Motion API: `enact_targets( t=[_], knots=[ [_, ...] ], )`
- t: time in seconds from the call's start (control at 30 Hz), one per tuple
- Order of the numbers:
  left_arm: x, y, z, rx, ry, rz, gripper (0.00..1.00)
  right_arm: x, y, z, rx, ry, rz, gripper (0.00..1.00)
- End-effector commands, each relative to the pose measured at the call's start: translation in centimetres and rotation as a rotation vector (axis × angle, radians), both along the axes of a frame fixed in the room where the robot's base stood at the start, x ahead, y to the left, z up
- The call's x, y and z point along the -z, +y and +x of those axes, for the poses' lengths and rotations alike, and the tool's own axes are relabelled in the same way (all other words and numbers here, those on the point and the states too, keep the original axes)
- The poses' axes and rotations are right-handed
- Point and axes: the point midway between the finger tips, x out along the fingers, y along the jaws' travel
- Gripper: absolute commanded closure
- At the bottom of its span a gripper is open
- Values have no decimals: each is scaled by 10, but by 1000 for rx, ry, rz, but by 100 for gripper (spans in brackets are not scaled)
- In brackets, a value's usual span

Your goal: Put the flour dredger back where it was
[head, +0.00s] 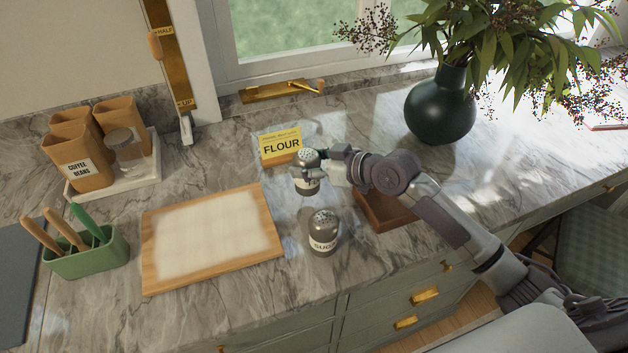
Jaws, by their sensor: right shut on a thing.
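My right gripper (325,175) is shut on a metal shaker with a perforated domed top and a pale label, the flour dredger (307,158). Its label is mostly hidden by the fingers. The dredger is upright, just in front of the yellow FLOUR card (281,145) in its wooden stand. I cannot tell whether its base touches the counter. A second, similar dredger labelled SUGAR (323,232) stands upright nearer the counter's front edge. My left gripper is not in view.
A pale-dusted wooden board (212,238) lies left of the dredgers. A brown wooden tray (385,213) sits partly under my right arm. A green utensil holder (88,255) and a canister tray (118,180) stand left. A dark vase (440,105) stands at the back right.

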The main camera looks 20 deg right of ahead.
Motion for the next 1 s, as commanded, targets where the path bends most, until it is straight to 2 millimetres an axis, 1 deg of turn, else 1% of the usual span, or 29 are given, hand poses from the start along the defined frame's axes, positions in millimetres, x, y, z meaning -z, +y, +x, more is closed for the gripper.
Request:
enact_targets(
  t=[0.17,0.3,0.4,0.5,0.67,0.8,0.83,0.97,1.0],
  knots=[
    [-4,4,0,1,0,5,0,17,0,0,0,0,3,81],
    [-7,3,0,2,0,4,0,38,0,0,1,2,2,81],
    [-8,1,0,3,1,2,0,49,0,0,1,1,1,81],
    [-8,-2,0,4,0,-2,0,52,0,0,1,-3,1,81],
    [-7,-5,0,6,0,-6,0,52,0,0,1,-3,1,81],
    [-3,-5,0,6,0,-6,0,56,0,0,1,-2,0,81],
    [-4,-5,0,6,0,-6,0,55,0,0,1,-2,0,36],
    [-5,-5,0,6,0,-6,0,55,0,0,1,-2,0,15],
    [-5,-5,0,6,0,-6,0,55,0,0,1,-2,0,15]
  ],
)
